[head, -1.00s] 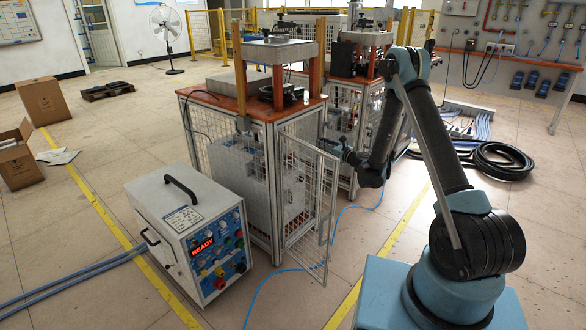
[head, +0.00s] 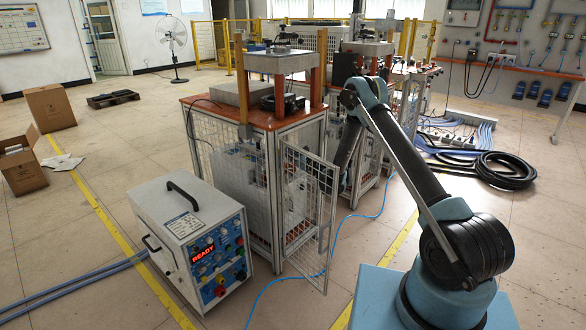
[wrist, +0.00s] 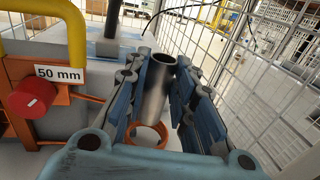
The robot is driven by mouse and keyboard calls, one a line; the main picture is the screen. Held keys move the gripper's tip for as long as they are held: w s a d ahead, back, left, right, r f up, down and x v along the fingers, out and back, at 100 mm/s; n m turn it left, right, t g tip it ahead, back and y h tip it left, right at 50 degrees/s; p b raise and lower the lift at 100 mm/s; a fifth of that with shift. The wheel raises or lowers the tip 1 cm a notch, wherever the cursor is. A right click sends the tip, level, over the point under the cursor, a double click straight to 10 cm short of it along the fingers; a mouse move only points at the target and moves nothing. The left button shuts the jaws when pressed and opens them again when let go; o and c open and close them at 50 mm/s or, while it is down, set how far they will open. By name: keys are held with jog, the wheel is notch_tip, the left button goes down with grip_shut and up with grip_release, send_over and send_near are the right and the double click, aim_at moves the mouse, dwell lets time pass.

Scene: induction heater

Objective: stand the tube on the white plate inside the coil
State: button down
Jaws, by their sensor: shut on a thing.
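In the wrist view my gripper (wrist: 163,68) is shut on a grey metal tube (wrist: 156,88), with a blue finger pad on each side. The tube's open upper end shows between the fingers. A copper-orange ring of the coil (wrist: 160,140) shows around or just below the tube's lower part. I cannot tell whether the tube is inside it or above it. The white plate cannot be made out clearly, and the tube's lower end is hidden. In the head view the gripper and tube are hidden behind the mesh cage and its door.
A red knob (wrist: 34,99) beside a "50 mm" label (wrist: 59,73) and a yellow bent pipe (wrist: 76,40) stand close on the left. The open mesh door (head: 308,205) is near my arm. The heater box (head: 190,240) reads READY.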

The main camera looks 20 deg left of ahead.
jog(key=shift+f, duration=2.85)
jog(key=shift+d+f, duration=0.15)
jog(key=shift+f, duration=0.2)
jog(key=shift+s, duration=0.15)
jog(key=c, duration=1.6)
grip_release()
jog(key=shift+s, duration=0.1)
jog(key=shift+c, duration=0.2)
jog(key=shift+r, duration=0.2)
